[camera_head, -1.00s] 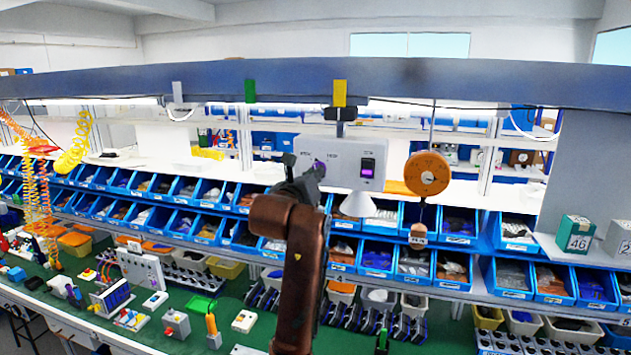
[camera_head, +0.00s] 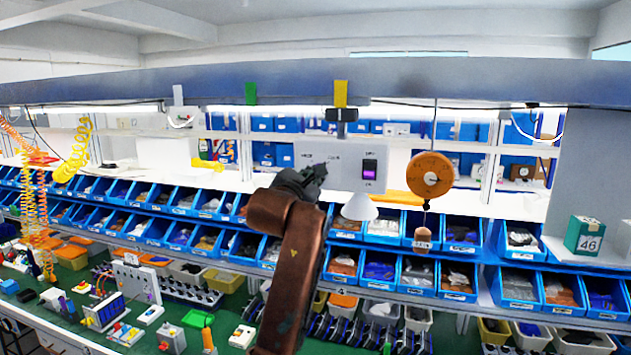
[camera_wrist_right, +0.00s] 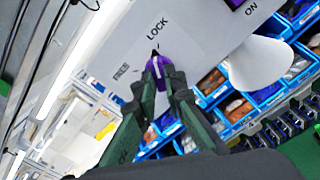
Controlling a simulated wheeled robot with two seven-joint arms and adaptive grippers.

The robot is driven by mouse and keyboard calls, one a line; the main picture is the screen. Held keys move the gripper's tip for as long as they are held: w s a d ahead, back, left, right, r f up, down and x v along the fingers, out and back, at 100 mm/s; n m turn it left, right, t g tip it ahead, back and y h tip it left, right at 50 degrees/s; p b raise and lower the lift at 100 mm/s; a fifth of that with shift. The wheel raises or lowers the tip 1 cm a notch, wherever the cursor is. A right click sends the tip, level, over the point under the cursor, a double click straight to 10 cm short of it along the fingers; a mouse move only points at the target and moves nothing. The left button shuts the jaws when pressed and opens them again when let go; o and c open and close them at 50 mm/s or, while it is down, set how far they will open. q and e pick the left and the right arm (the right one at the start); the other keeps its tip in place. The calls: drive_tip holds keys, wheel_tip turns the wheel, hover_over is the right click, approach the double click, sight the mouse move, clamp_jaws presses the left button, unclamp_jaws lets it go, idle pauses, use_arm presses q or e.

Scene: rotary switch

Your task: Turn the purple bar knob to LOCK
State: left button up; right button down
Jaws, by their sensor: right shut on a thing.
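The purple bar knob (camera_wrist_right: 166,66) is on a light grey panel (camera_head: 343,157), below the word LOCK and right of the word FREE in the right wrist view. A pale line on the knob points roughly up, near a small dark mark under LOCK. My right gripper (camera_wrist_right: 164,84) has its dark green fingers close around the knob, shut on it. In the head view my right gripper (camera_head: 316,172) reaches the panel's lower left and hides the knob. My left gripper is not in view.
A purple-lit switch (camera_head: 369,170) marked ON is at the panel's right. A white cone (camera_head: 359,207) is under the panel. An orange disc (camera_head: 430,175) hangs to the right on a cord. Rows of blue bins (camera_head: 392,222) stand behind and below.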

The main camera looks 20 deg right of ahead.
drive_tip(key=shift+m+b, duration=0.35)
drive_tip(key=shift+m, duration=0.75)
drive_tip(key=c, duration=2)
unclamp_jaws()
drive_tip(key=v, duration=1.2)
